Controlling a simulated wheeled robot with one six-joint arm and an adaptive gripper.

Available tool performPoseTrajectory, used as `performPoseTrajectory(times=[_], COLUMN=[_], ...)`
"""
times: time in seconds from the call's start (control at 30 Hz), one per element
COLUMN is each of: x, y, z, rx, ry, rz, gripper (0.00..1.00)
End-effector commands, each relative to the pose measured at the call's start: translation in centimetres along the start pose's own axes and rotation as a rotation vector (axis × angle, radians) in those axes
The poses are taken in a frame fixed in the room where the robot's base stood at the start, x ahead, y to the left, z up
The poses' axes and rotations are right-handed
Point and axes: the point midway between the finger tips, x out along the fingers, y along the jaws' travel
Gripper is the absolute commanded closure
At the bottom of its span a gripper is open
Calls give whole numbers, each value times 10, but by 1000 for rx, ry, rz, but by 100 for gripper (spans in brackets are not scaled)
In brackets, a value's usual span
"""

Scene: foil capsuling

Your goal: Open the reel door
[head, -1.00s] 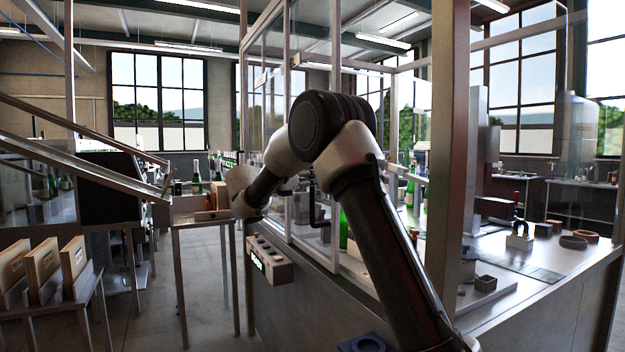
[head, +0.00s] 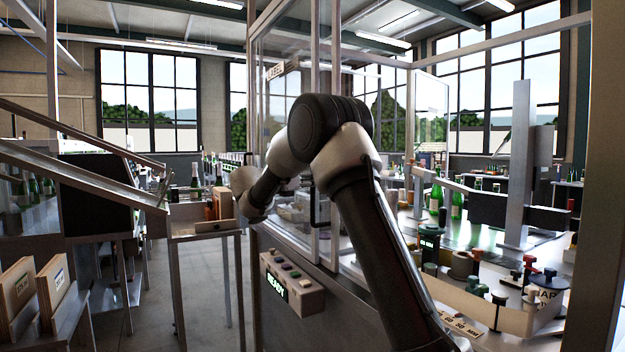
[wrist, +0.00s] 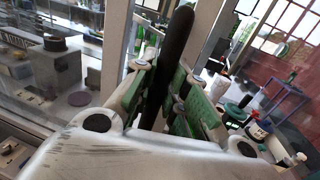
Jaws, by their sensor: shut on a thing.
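The reel door appears to be the clear framed panel (head: 333,225) on the front of the glazed machine, behind my arm in the head view. A black bar handle (head: 314,208) shows there beside a metal post. In the wrist view the dark handle (wrist: 177,45) runs up between the fingers of my gripper (wrist: 168,92). The green-padded fingers are shut on it, one on each side. In the head view my arm hides most of the gripper. I cannot tell how far the door stands open.
A control box with a lit READY display (head: 290,285) juts out below the glazing. On the right, a bench carries green bottles (head: 457,205), knobs and round parts.

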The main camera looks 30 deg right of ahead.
Motion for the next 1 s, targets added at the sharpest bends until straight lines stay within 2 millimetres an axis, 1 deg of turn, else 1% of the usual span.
performPoseTrajectory(times=[0.43, 0.47, 0.5, 0.57, 0.87, 0.97, 1.0], x=[-1, -1, -1, -1, -1, -7, -12], y=[0, 0, 0, 0, 0, 1, 1], z=[0, 0, 0, 0, 0, 0, 0], rx=[0, 0, 0, 0, 0, 0, 0], ry=[0, 0, 0, 0, 0, 0, 0], rz=[1, 1, 1, 1, 0, 2, 2], gripper=[100, 80, 72, 63, 63, 63, 63])
